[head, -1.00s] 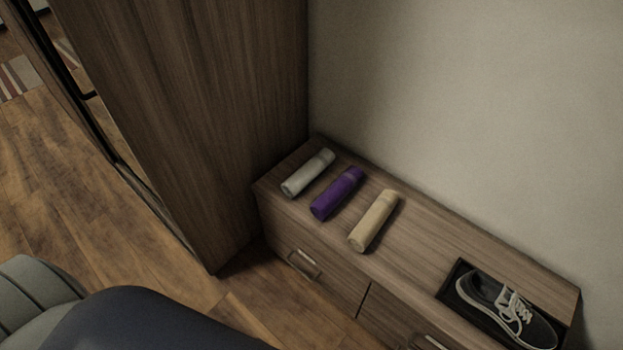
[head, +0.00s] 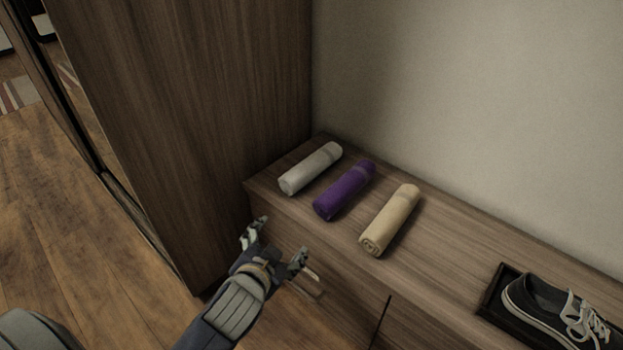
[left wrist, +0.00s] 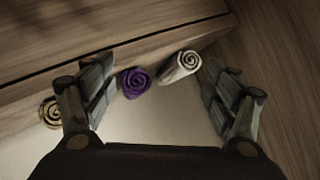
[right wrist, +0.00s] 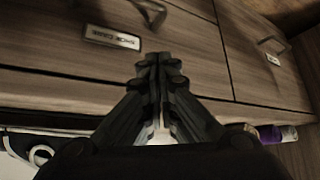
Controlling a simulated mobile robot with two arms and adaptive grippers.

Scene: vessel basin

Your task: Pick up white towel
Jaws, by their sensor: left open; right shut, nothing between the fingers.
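The rolled white towel (head: 310,168) lies on the left end of the wooden cabinet top, near the tall wooden panel. In the left wrist view the white towel (left wrist: 180,67) shows its spiral end between my open fingers, nearer the right finger and farther off. My left gripper (head: 275,244) is open and empty in front of the cabinet, lower than the top and short of the towels. It also shows in the left wrist view (left wrist: 158,95). My right gripper (right wrist: 158,75) is shut and empty, facing the drawer fronts; it is outside the head view.
A rolled purple towel (head: 345,190) lies just right of the white one, then a rolled beige towel (head: 390,220). A black tray (head: 494,302) with a dark sneaker (head: 548,308) stands farther right. The tall wooden panel (head: 190,120) and the wall bound the cabinet.

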